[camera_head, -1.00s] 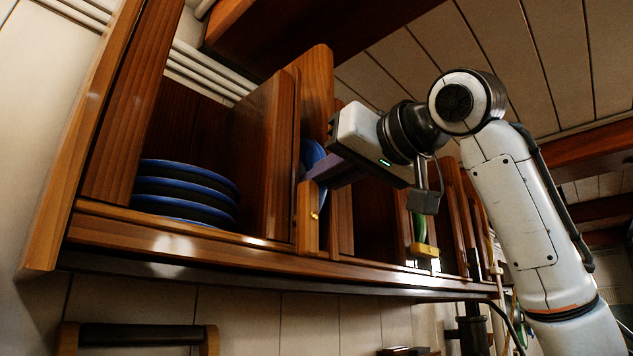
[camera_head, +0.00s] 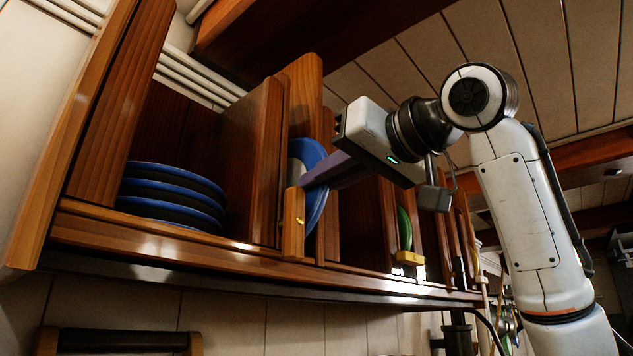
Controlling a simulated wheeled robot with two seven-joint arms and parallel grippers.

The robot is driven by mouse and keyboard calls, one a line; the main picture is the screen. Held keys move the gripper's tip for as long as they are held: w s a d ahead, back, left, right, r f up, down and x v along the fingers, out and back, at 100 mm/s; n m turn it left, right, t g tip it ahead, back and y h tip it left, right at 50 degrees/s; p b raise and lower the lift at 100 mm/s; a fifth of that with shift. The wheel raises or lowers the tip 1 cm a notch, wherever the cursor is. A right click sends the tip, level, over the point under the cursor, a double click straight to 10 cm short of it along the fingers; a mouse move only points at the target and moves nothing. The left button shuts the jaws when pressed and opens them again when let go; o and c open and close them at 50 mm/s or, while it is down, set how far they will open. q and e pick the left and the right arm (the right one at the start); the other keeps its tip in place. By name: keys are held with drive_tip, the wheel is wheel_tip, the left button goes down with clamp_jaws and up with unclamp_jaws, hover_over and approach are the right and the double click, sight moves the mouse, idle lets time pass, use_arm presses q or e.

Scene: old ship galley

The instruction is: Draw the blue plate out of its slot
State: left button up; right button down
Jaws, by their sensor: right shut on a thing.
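The blue plate (camera_head: 315,205) stands on edge in a narrow slot of the wooden rack, between upright dividers. A good part of it shows in front of the divider, with a pale face and a blue rim. My right gripper (camera_head: 306,181) comes in from the right and is shut on the plate's near edge. A wooden stop with a small brass fitting (camera_head: 293,222) stands at the slot's front and hides part of the plate. My left gripper is not in view.
Several blue-rimmed dark plates (camera_head: 172,195) lie stacked in the left compartment. A green plate (camera_head: 404,228) stands in a slot further right, behind a yellowish stop (camera_head: 409,258). The rack's front rail (camera_head: 150,241) runs along below. A beam hangs above.

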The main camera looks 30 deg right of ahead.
drive_tip(key=shift+s+d+r, duration=0.1)
drive_tip(key=shift+s+d, duration=0.05)
drive_tip(key=c, duration=1.8)
unclamp_jaws()
drive_tip(key=shift+d, duration=0.1)
drive_tip(key=shift+o, duration=1.4)
drive_tip(key=s+d+b, duration=0.1)
drive_tip(key=s+d, duration=0.1)
drive_tip(key=s, duration=0.4)
drive_tip(key=shift+s, duration=0.3)
